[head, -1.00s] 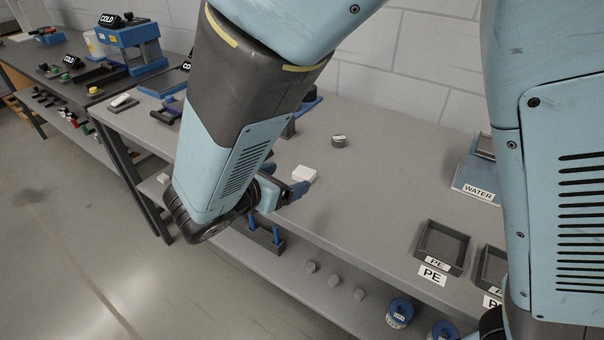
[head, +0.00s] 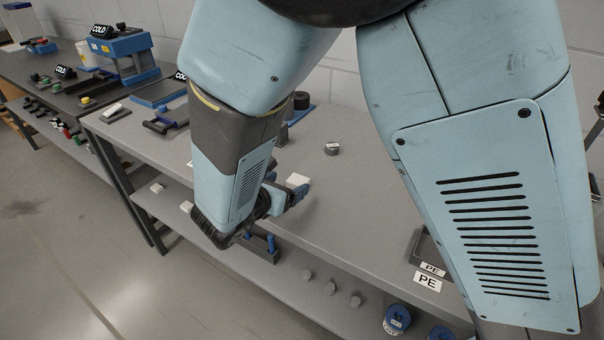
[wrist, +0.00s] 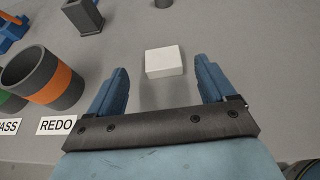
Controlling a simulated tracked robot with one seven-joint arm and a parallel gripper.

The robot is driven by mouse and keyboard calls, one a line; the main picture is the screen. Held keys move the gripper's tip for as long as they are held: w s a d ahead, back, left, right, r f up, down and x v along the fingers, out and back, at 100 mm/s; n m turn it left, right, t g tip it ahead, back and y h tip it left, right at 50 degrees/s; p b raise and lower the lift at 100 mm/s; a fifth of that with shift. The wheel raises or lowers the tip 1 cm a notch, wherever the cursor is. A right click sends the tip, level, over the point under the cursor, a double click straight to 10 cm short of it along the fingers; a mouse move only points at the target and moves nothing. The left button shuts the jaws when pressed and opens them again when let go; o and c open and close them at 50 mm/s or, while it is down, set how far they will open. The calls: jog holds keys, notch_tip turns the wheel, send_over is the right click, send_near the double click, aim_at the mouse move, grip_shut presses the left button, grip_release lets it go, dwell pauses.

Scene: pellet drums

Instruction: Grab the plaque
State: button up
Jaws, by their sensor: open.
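A small white block, which looks like the plaque (wrist: 164,61), lies flat on the grey bench top. In the wrist view it sits just beyond the fingertips, centred between them. My gripper (wrist: 160,82) is open and empty, with one blue finger on each side. In the head view my gripper (head: 290,192) is at the bench's front edge, beside the white plaque (head: 297,180), which is partly hidden behind the fingers.
In the wrist view a grey cup with an orange band (wrist: 52,78) stands left of my gripper, behind a REDO label (wrist: 57,125). A dark holder (wrist: 83,16) stands farther back. A small grey cylinder (head: 332,148) stands on the bench.

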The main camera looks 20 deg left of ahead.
aim_at(297, 180)
jog(key=x, duration=0.5)
jog(key=shift+s+d+f, duration=0.1)
jog(key=shift+s, duration=0.05)
jog(key=c, duration=1.1)
